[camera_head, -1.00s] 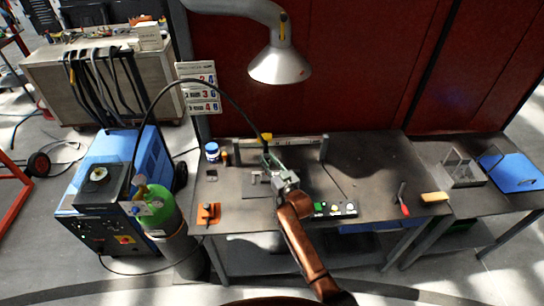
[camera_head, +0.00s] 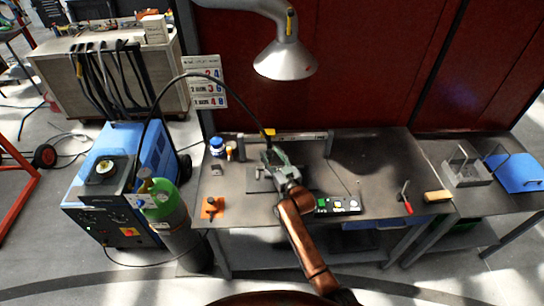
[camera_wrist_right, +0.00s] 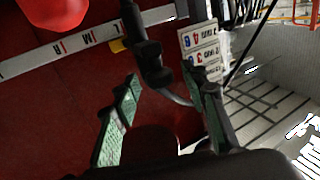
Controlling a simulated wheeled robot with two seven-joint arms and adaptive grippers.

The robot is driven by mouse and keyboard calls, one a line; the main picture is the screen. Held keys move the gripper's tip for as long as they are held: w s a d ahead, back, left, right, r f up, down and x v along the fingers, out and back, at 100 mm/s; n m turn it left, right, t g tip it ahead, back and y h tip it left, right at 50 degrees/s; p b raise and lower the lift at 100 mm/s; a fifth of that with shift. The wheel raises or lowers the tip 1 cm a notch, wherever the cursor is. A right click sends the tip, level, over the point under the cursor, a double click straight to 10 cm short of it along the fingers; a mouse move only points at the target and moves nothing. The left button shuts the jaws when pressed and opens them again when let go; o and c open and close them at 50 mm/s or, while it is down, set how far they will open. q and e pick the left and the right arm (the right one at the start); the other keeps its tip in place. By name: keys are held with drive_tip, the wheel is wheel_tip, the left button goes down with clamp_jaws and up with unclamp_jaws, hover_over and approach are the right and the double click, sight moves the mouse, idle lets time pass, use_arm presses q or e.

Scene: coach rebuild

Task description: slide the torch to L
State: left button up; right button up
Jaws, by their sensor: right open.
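The black welding torch (camera_head: 267,136), with a yellow piece on it, is at the rail (camera_head: 300,136) behind the bench. In the wrist view the torch (camera_wrist_right: 148,55) has a thin curved neck, and the light lettered strip (camera_wrist_right: 75,42) runs behind it. The M mark reads there, and a mark that looks like L is close beside the torch. My right gripper (camera_head: 272,156) is open at the torch. In the wrist view its green-padded fingers (camera_wrist_right: 160,78) stand on either side of the torch, apart from each other. My left gripper is out of view.
A lamp-like hood (camera_head: 286,62) hangs above the bench (camera_head: 370,170). The torch cable arches left to the blue welder (camera_head: 140,150). The bench's right middle is clear.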

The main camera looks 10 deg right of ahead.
drive_tip(key=v, duration=1.2)
drive_tip(key=s+d+f+m+g+h, duration=0.1)
drive_tip(key=s+d+f+g+h, duration=0.15)
drive_tip(key=s+d+f, duration=0.6)
drive_tip(key=s+d+f+m+g+h, duration=0.15)
drive_tip(key=s+d+f+g, duration=0.35)
drive_tip(key=s, duration=0.6)
drive_tip(key=s+d+f+m+g+h, duration=0.1)
drive_tip(key=s+d+f+g+h, duration=0.3)
drive_tip(key=s, duration=0.8)
drive_tip(key=s+d+f+g+y, duration=0.1)
drive_tip(key=s+d+g, duration=0.1)
drive_tip(key=s+d, duration=0.65)
drive_tip(key=s+a+f+g+b, duration=0.1)
drive_tip(key=s+a+f+b, duration=0.1)
drive_tip(key=f, duration=1.5)
drive_tip(key=s+a+f+b, duration=0.1)
drive_tip(key=s+a+f, duration=0.15)
drive_tip(key=f, duration=1.35)
drive_tip(key=s+f+g+b, duration=0.1)
drive_tip(key=s+f+b, duration=0.2)
drive_tip(key=s+f, duration=1.6)
drive_tip(key=shift+s+d+f+n+y, duration=0.25)
drive_tip(key=shift+d+f+n+y, duration=0.1)
drive_tip(key=shift+f+n, duration=0.15)
